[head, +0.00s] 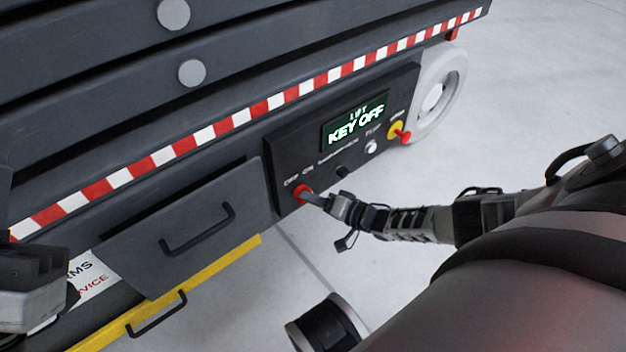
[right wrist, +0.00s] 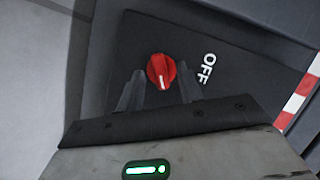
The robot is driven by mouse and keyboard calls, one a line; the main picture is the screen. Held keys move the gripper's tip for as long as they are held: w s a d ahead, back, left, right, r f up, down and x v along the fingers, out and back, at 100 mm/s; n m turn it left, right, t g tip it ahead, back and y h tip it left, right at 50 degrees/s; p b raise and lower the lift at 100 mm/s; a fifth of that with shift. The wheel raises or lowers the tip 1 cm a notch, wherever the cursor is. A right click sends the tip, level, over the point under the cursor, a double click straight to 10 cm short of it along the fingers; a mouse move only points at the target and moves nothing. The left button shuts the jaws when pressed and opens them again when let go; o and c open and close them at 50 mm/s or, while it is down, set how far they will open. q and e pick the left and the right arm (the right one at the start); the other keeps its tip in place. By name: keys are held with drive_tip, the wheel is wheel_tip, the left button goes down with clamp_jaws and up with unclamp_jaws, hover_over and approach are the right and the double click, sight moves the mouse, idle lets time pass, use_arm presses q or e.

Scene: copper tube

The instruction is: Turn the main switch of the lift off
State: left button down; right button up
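The main switch is a red rotary knob (head: 302,192) at the left end of the lift's dark control panel (head: 285,150), with OFF and ON printed above it. In the right wrist view the red knob (right wrist: 158,69) carries a white mark pointing down the picture, and the OFF label (right wrist: 207,68) is to its right. My right gripper (head: 316,198) is at the knob. Its fingertips (right wrist: 160,82) stand either side of the knob with small gaps, so it looks open. A dark part at the left edge seems to be my left gripper (head: 35,265); its fingers are not clear.
The lit display (head: 357,121) reads LIFT KEY OFF. A yellow and red switch (head: 398,132) and a white button (head: 371,147) are farther right on the panel. A grey drawer with a black handle (head: 198,230) juts out left of the panel. A white wheel (head: 440,92) stands behind.

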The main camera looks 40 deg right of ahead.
use_arm(q)
drive_tip(key=shift+s+r+m, duration=0.1)
drive_tip(key=shift+r+m, duration=0.1)
drive_tip(key=shift+m, duration=0.2)
use_arm(e)
drive_tip(key=shift+w+a, duration=0.1)
drive_tip(key=shift+w, duration=0.15)
clamp_jaws()
